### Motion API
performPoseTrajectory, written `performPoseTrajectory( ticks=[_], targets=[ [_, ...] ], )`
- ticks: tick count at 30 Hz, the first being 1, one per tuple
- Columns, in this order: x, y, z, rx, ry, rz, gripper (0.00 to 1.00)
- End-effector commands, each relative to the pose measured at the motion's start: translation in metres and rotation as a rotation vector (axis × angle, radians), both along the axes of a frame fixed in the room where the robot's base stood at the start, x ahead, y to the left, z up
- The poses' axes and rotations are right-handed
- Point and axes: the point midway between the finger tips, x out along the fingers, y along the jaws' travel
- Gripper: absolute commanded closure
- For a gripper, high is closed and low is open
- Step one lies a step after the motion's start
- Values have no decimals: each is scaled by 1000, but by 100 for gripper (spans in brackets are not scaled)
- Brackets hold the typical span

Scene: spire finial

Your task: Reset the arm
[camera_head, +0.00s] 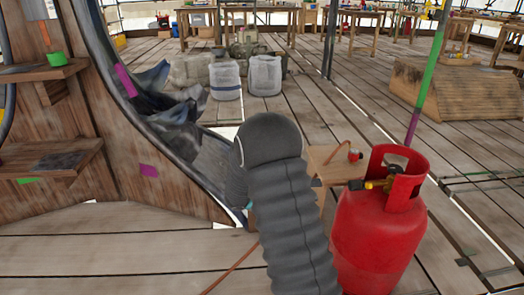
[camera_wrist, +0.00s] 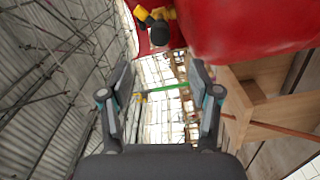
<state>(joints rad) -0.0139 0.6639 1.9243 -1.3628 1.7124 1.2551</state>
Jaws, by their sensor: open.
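My gripper (camera_wrist: 160,80) shows in the wrist view with its two fingers spread apart and nothing between them. Beyond the fingers there is open space with scaffolding far behind. In the head view my grey, ribbed arm rises in the middle and hides the gripper. A red gas cylinder (camera_head: 378,235) stands just right of my arm. The cylinder (camera_wrist: 250,28) also fills the upper right of the wrist view, close to the gripper, with a black and yellow valve (camera_wrist: 158,24) at its left.
A small wooden stand (camera_head: 335,165) is behind my arm, beside the cylinder. A wooden structure with shelves (camera_head: 50,150) stands at left. A wooden ramp-like block (camera_head: 460,90) is at right. The plank floor between sacks and block is mostly clear.

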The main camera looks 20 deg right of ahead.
Motion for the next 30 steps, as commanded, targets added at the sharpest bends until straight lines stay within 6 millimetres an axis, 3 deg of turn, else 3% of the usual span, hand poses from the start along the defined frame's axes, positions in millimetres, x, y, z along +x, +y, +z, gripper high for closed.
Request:
performPoseTrajectory(
  ticks=[6, 10, 15, 18, 23, 30],
  targets=[
    [1, 0, -2, 21, 55, 4, 38],
    [-2, 0, -19, 125, 171, 2, 38],
    [-31, 10, -60, 346, 361, -35, 38],
    [-51, 20, -71, 490, 433, -47, 38],
    [-81, 41, -72, 708, 482, -41, 38],
    [-118, 82, -50, 1012, 452, 40, 38]
  ],
)
